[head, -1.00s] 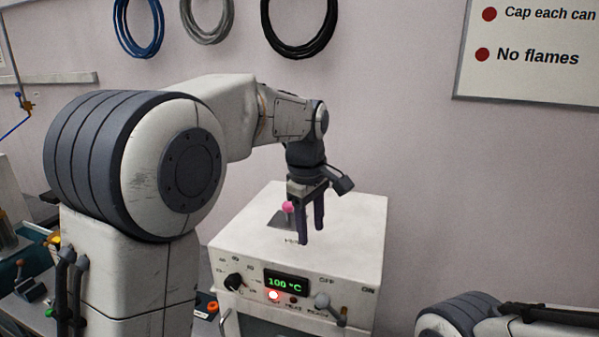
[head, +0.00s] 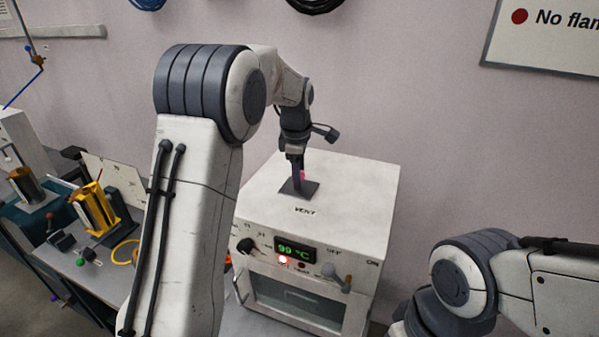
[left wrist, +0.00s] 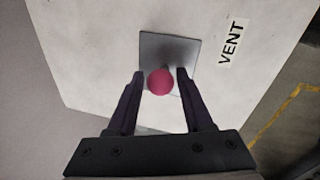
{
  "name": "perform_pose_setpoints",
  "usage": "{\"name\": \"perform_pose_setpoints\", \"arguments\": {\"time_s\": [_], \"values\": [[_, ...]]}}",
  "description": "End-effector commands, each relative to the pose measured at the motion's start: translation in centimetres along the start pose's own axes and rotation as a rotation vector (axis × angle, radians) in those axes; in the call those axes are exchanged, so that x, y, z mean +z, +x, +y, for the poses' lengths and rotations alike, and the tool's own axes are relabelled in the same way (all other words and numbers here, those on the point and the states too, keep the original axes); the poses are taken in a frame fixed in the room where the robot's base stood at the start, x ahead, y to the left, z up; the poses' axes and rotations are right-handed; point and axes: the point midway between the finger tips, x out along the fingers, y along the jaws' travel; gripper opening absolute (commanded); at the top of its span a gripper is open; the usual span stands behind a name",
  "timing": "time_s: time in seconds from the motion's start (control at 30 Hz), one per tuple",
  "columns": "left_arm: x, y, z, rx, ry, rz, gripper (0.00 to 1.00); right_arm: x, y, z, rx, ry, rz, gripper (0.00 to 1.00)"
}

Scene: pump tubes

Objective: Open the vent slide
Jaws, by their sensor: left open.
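The vent slide is a dark grey plate (head: 312,188) on top of a white oven box (head: 360,190), beside the printed word VENT. A pink ball knob stands on the plate; it shows between the fingers in the left wrist view (left wrist: 160,81), and partly behind them in the head view (head: 303,175). My left gripper (head: 297,181) is open, pointing down, with one finger on each side of the knob. In the left wrist view its fingertips (left wrist: 160,74) are apart from the knob. My right arm (head: 480,280) shows at the lower right; its gripper is out of view.
The oven front has a green display (head: 295,250) reading 99 °C, a red lit lamp, a black dial (head: 247,246) and a lever (head: 337,278). At left is a bench with a yellow fixture (head: 97,210) and a yellow ring (head: 126,252). The oven top around the plate is clear.

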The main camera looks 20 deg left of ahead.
Motion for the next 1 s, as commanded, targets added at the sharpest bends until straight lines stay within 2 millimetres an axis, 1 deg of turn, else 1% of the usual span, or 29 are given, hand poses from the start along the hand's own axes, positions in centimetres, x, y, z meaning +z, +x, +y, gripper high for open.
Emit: {"name": "perform_pose_setpoints", "arguments": {"time_s": [0.1,0.37,0.4,0.5,1.0], "values": [[-0.01,0.57,-0.03,0.000,0.000,0.000,0.51,-0.02,-0.21,-0.02,0.000,0.000,0.000,0.00],[0.03,0.70,-0.02,0.001,0.001,0.000,0.51,-0.02,-0.17,-0.01,0.000,0.000,0.000,0.00],[0.04,0.69,-0.02,0.001,0.001,0.000,0.36,-0.02,-0.17,-0.01,0.000,0.000,0.000,0.00],[0.05,0.68,-0.02,0.001,0.001,0.000,0.00,-0.02,-0.17,-0.01,0.000,0.000,0.000,0.00],[0.06,0.65,-0.03,0.000,0.001,0.000,0.00,-0.01,-0.17,-0.01,0.000,0.000,0.000,0.00]]}}
